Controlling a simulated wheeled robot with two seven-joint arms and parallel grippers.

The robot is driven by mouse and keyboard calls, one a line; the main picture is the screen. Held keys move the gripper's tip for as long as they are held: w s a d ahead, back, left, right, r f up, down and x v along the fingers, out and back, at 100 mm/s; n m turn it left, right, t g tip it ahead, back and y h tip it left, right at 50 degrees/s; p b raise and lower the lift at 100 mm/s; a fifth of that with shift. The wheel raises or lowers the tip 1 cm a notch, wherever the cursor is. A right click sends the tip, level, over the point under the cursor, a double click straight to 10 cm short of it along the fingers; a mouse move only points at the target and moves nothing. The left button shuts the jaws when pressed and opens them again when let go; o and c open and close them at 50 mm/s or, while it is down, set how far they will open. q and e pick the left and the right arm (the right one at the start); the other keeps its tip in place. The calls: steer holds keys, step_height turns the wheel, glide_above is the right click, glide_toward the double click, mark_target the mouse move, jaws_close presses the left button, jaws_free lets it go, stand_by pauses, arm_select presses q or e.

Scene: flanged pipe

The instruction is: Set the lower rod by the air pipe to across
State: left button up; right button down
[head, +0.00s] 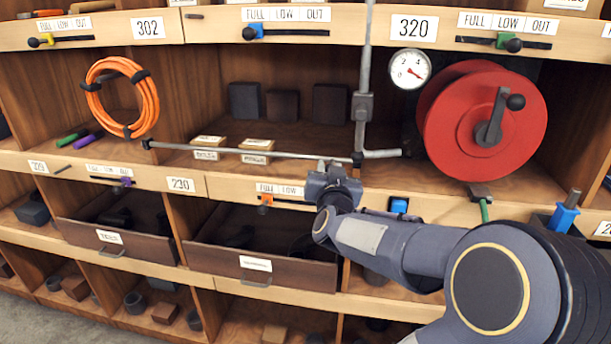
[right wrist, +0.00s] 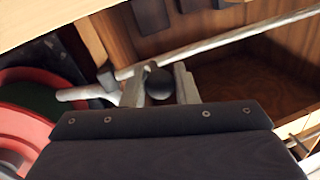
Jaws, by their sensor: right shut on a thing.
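The air pipe (head: 364,60) is a grey upright pipe with a round gauge (head: 409,69) beside it. Its foot bends right into a short stub (head: 382,154), which also shows in the right wrist view (right wrist: 75,94). The long thin lower rod (head: 250,152) runs nearly level to the left from a black joint at the pipe's foot, across the shelf opening. In the right wrist view the rod (right wrist: 225,38) passes behind my fingertips. My right gripper (head: 337,166) is shut on a black knob (right wrist: 160,83) at the rod, close to the joint. My left gripper is out of view.
A red reel (head: 480,120) with a crank stands right of the pipe. An orange hose coil (head: 122,97) hangs at the left. Small boxes (head: 256,150) sit just behind the rod. Open drawers (head: 262,262) jut out below.

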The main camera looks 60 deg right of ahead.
steer(key=shift+s+d, duration=0.25)
steer(key=shift+s, duration=0.25)
steer(key=c, duration=1.5)
jaws_free()
steer(key=o, duration=0.3)
steer(key=shift+s+d, duration=0.1)
steer(key=shift+s, duration=0.1)
steer(key=shift+o, duration=0.2)
steer(key=shift+w, duration=0.1)
steer(key=v, duration=0.8)
